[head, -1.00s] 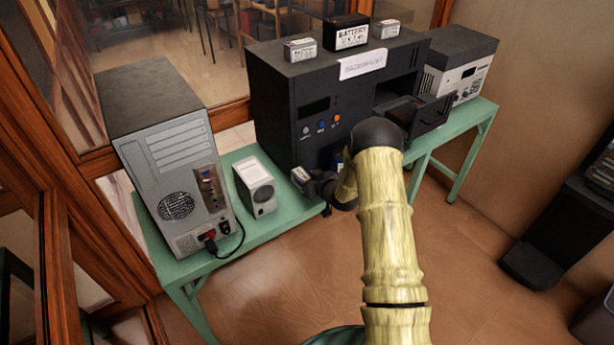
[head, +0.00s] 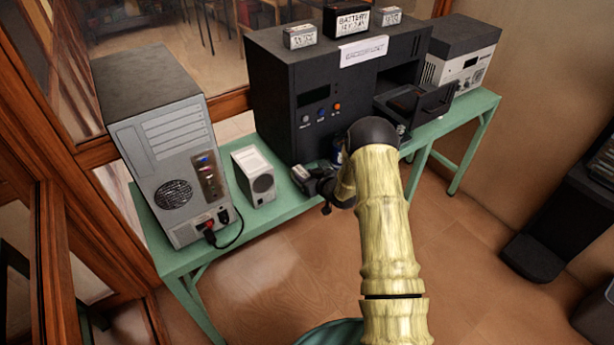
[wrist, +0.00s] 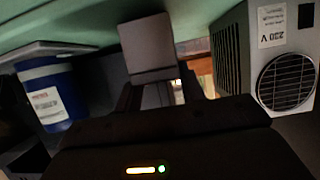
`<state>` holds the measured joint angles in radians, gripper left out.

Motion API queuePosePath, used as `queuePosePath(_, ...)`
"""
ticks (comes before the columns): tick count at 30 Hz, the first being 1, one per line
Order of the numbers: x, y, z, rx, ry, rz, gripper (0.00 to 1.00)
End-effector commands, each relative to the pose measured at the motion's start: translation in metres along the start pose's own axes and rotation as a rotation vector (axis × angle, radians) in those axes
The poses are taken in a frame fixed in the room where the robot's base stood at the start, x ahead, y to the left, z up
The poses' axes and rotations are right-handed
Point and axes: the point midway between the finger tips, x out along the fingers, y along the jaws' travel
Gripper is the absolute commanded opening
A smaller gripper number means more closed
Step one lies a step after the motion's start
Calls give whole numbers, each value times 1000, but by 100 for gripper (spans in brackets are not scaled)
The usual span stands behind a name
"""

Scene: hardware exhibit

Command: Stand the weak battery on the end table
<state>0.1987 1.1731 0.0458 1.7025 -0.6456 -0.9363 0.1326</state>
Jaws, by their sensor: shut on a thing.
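My gripper (head: 318,184) is low in front of the black machine, by the front edge of the green table (head: 262,212). It is shut on a small grey block (head: 301,174), likely a battery. In the wrist view the block (wrist: 148,48) sits between the fingers with a plain grey face showing; any label is hidden. The green table surface (wrist: 90,20) lies close behind it; I cannot tell whether they touch. Two small labelled batteries, left (head: 300,36) and right (head: 387,17), and a larger black battery (head: 346,21) stand on the machine; the small print is unreadable.
The black machine (head: 283,80) has an open drawer (head: 425,104). A blue can (wrist: 48,92) is beside the gripper. Bare green tabletop shows between box and gripper.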

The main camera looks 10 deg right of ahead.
Motion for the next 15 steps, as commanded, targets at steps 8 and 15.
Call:
queuePosePath(8, 2, 0, 3, -1, 4, 0, 0)
queuePosePath(15, 4, 0, 6, -1, 4, 0, 0)
